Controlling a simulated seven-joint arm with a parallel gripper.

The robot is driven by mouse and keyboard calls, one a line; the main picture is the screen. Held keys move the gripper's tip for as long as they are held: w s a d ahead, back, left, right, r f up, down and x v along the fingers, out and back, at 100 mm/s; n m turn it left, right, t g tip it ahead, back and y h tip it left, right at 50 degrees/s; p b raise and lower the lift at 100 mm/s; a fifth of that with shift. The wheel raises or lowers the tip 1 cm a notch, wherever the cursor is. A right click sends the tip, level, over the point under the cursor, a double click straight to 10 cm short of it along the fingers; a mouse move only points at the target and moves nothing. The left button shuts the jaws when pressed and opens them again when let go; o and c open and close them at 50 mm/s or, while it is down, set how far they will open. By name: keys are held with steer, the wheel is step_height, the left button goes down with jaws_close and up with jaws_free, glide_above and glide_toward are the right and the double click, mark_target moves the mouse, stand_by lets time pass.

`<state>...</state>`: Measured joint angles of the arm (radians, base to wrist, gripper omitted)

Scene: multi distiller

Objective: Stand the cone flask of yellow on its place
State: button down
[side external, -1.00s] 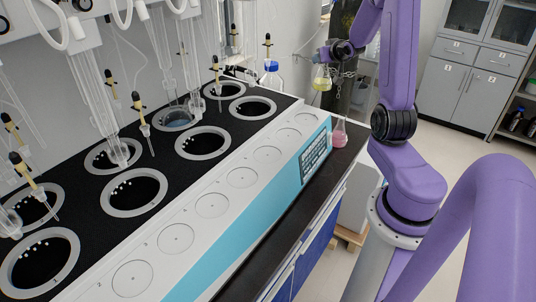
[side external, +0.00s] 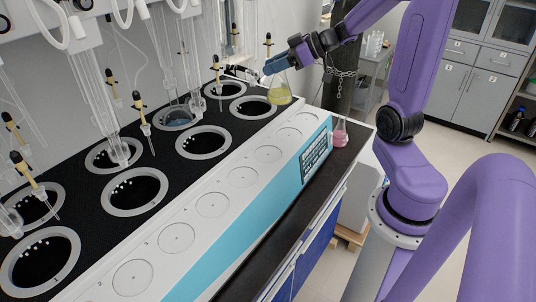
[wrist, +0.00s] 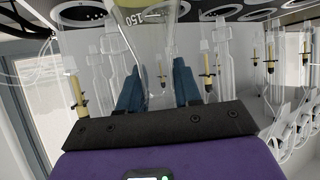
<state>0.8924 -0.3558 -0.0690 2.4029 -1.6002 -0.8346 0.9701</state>
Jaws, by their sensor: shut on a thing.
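The cone flask of yellow (side external: 279,93) is a clear glass flask with yellow liquid. It hangs roughly upright near the far end of the distiller, to the right of the far front ring. I cannot tell its exact height above the surface. My gripper (side external: 270,76) is shut on its neck. In the wrist view my blue fingers stand on both sides of the glass neck, and the flask (wrist: 148,18) with a 150 mark shows at the top edge. Its base is out of that view. Numbered round places (side external: 213,205) line the distiller's white front ledge.
A pink flask (side external: 340,136) stands on the black bench beside the blue panel. Black-topped wells with grey rings (side external: 204,143) fill the distiller's deck. Glass tubes and yellow-headed droppers (side external: 138,102) hang above them. A chained dark cylinder (side external: 343,80) stands behind the bench.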

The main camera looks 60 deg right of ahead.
steer(key=s+a+f+n+g+y, duration=0.1)
steer(key=s+a+n+g+y, duration=0.25)
steer(key=a, duration=0.35)
steer(key=s+a+n+g+y, duration=0.2)
steer(key=a+n, duration=0.2)
steer(key=a, duration=0.2)
step_height(320, 180, down, 8)
steer(key=shift+a, duration=0.15)
steer(key=shift+f+n+g, duration=0.2)
steer(key=shift+n+g, duration=0.05)
steer(key=c, duration=0.8)
jaws_free()
